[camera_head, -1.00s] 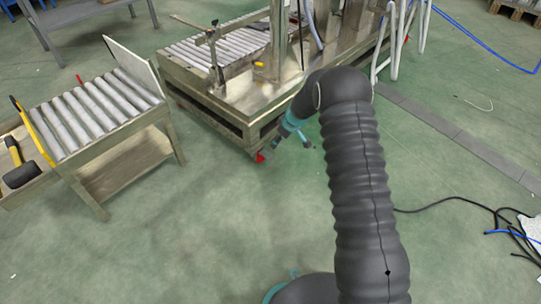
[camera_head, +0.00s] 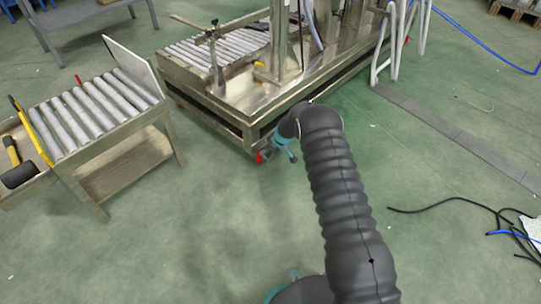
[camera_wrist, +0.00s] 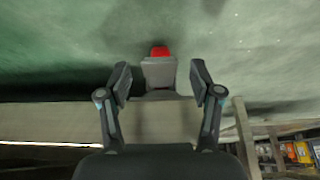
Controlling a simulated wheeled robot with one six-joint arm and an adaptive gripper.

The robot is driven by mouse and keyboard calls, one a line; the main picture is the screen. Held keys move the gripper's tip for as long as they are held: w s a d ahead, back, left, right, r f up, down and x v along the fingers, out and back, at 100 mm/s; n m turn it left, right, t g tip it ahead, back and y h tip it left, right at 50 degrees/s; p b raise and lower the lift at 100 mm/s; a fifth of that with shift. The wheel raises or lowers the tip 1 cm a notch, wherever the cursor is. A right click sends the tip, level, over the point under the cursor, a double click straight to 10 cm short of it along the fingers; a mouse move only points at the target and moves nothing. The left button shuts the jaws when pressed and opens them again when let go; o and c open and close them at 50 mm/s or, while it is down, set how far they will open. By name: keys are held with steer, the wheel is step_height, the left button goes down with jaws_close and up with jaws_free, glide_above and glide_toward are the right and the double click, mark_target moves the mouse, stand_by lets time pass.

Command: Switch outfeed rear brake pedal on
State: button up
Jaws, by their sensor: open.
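A red brake pedal (camera_head: 259,157) sits low at the near corner of the metal conveyor frame (camera_head: 215,115), close to the floor. In the wrist view the red pedal (camera_wrist: 160,51) shows at the top centre, on the far side of a grey block-like part (camera_wrist: 159,72). My gripper (camera_wrist: 160,78) is open, its two dark fingers either side of the grey part with gaps between. It appears empty. In the head view my gripper is largely hidden by my arm, near the pedal. I cannot tell whether it touches anything.
A smaller roller table (camera_head: 95,110) stands at the left, with a black-headed mallet (camera_head: 18,170) beside it. Black cables (camera_head: 455,200) lie on the floor at the right. The green floor (camera_head: 180,240) in front is clear.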

steer(key=c, duration=1.1)
steer(key=shift+c, duration=0.3)
steer(key=shift+d+f+y+b, duration=0.1)
steer(key=shift+f+y+b, duration=0.2)
steer(key=shift+b, duration=0.3)
steer(key=shift+s+d+f+t+y+b, duration=0.15)
steer(key=shift+f+t+y+b, duration=0.25)
steer(key=shift+t+y+b, duration=0.2)
steer(key=shift+f+t+y, duration=0.8)
steer(key=shift+t+y, duration=0.2)
steer(key=shift+y, duration=0.2)
steer(key=shift+f+t+y, duration=0.3)
steer(key=shift+y, duration=0.1)
steer(key=o, duration=1.2)
steer(key=shift+c, duration=0.2)
